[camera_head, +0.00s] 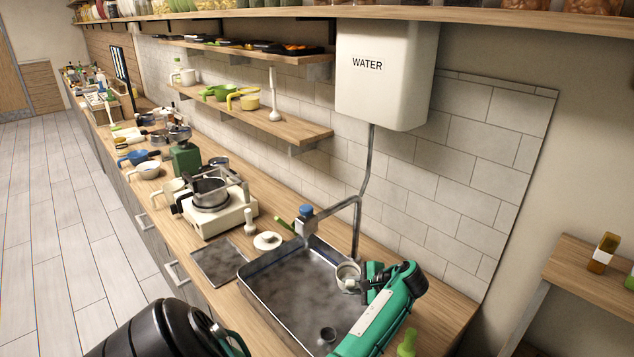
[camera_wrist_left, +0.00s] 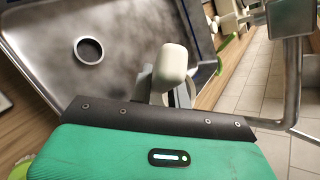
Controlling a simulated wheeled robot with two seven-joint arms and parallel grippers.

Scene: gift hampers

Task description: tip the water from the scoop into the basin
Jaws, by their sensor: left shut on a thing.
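The metal basin (camera_head: 258,292) is sunk into the counter, with a dark drain at its near end. It also fills the upper left of the left wrist view (camera_wrist_left: 40,50). My left gripper (camera_head: 364,284) is at the basin's right side, shut on the scoop (camera_head: 347,271), a small pale round cup. The scoop is over the basin's right edge, below the tap. In the left wrist view a pale rounded part, seemingly of the scoop (camera_wrist_left: 172,62), stands out past the gripper. Whether water is in the scoop I cannot tell. My right gripper is not in view.
A metal tap (camera_head: 330,208) arches over the basin below the white WATER tank (camera_head: 385,75). A white hob (camera_head: 215,218) with a pot stands left of the basin. A white lid (camera_head: 267,240) lies by the rim. A shelf (camera_head: 270,120) hangs behind.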

